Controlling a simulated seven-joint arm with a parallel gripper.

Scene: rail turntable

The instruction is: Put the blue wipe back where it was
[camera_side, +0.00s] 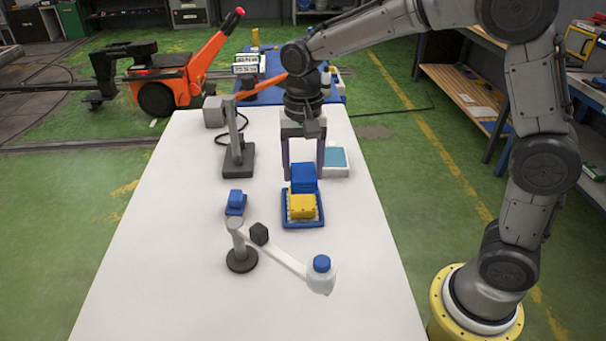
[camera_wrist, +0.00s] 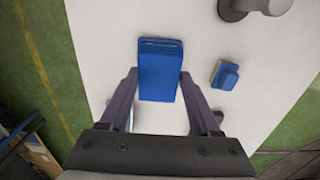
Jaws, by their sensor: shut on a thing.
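The blue wipe, a blue block (camera_side: 303,176), is between the two fingers of my gripper (camera_side: 303,172), which is shut on it. In the wrist view the blue wipe (camera_wrist: 160,75) fills the space between the fingertips of my gripper (camera_wrist: 160,82). In the side view it appears just behind and above a yellow block (camera_side: 302,208) on a blue tray (camera_side: 304,224). I cannot tell whether the wipe touches the tray or the yellow block. In the wrist view the wipe hides the yellow block.
A white box with a teal top (camera_side: 337,161) stands right of my gripper. A small blue object (camera_side: 235,202) lies left of the tray. A grey post stand (camera_side: 238,160) is behind it. The front-left table is clear.

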